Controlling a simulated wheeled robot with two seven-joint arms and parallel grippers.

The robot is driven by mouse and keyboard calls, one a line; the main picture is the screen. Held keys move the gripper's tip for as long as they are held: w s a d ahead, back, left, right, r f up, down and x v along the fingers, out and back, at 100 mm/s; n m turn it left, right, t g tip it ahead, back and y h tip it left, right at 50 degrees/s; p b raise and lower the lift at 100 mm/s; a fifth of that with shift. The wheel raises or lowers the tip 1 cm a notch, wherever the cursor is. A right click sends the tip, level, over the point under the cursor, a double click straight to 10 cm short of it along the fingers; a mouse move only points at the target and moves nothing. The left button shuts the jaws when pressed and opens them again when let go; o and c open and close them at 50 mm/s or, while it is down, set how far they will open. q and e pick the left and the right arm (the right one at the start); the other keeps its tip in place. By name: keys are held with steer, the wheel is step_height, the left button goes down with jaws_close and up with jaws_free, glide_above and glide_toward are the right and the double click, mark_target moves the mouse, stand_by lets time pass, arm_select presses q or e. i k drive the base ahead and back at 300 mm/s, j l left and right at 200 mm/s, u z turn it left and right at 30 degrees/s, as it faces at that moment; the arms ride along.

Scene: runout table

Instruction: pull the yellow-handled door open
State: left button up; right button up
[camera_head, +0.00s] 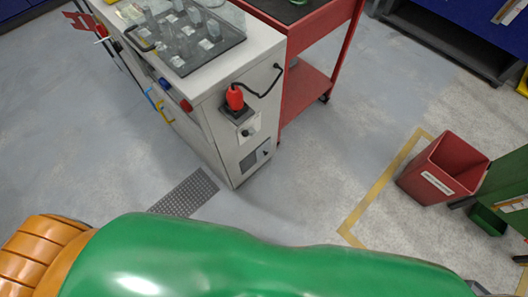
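A yellow handle (165,113) shows on the left-facing front of the white cabinet (222,140), low on that side. The door front (184,120) behind it is seen at a steep angle and looks flush with the cabinet; I cannot tell if it is fully closed. Blue and red parts sit close to the handle on the same front. Neither of my grippers is in view.
A red cart (310,85) stands against the cabinet's right side. A red bin (443,168) stands at right by a yellow floor line (385,180). A floor grate (185,192) lies before the cabinet. Floor at left is clear. Green and orange surfaces cover the bottom.

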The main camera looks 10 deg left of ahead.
mark_target(194, 136)
steer(key=u, duration=1.25)
steer(key=i+l+z, duration=0.3)
steer(key=i+l, duration=0.15)
steer(key=i+j, duration=0.15)
steer(key=i, duration=0.3)
